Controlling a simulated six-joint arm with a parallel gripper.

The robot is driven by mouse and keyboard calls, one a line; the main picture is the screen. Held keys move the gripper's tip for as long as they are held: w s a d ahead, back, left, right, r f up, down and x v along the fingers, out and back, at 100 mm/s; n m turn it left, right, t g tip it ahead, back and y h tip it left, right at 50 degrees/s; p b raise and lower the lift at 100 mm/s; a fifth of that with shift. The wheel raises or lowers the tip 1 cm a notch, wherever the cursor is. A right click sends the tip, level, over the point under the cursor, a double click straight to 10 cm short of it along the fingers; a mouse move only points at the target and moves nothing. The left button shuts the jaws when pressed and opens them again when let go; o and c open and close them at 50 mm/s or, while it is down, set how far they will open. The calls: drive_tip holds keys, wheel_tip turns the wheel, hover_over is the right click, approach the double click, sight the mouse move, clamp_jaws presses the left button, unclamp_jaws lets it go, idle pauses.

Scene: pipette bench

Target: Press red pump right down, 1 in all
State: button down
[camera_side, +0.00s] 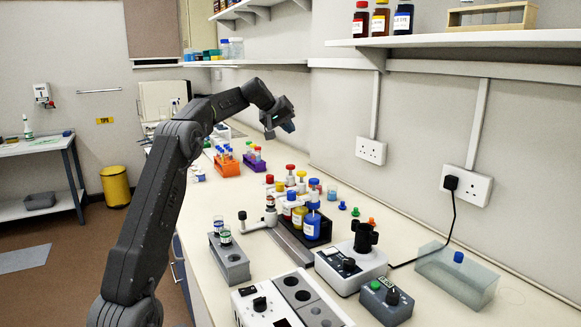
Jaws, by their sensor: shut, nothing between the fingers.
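A black tray (325,233) stands mid-bench with several capped pump bottles in and around it. My gripper (288,127) is shut and empty. It is well above the bench, behind and above the bottles in the picture, touching nothing. Which exact top is the red pump is hard to tell at this size.
More red-topped pieces (290,168) stand behind the tray. An orange rack (228,167) and a purple rack (256,162) with tubes are farther back. A grey tube block (230,262), white instruments (350,268) and a clear box (456,275) are in front.

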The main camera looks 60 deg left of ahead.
sight(289, 165)
drive_tip(key=shift+d+f, duration=0.1)
drive_tip(key=shift+f, duration=4.3)
drive_tip(key=shift+f, duration=0.2)
drive_tip(key=shift+f, duration=0.25)
drive_tip(key=shift+f, duration=1.25)
drive_tip(key=shift+r, duration=1.7)
drive_tip(key=shift+r, duration=2.5)
